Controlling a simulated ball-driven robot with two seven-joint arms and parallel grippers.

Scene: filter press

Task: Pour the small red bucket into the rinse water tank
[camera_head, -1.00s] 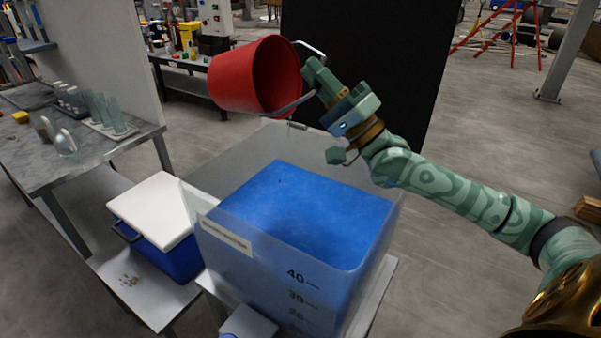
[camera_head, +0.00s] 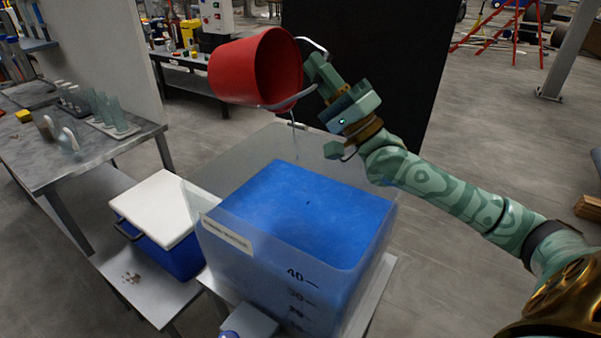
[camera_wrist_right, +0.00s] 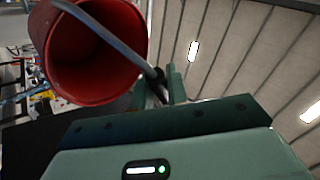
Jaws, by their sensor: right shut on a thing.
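The small red bucket (camera_head: 235,70) is held in the air above the back of the rinse water tank (camera_head: 228,243), tipped on its side with its mouth toward the right. A thin stream falls from its lower lip into the tank. The tank is translucent, with volume marks and blue water (camera_head: 300,215) inside. My right gripper (camera_head: 312,72) is shut at the bucket's rim and handle side. In the right wrist view the bucket (camera_wrist_right: 125,80) shows its open mouth, with the grey handle crossing it. My left gripper is not in view.
A blue cooler with a white lid (camera_head: 158,208) stands on a low shelf left of the tank. A grey table (camera_head: 60,160) with glassware is further left. A black panel (camera_head: 370,60) stands behind the tank.

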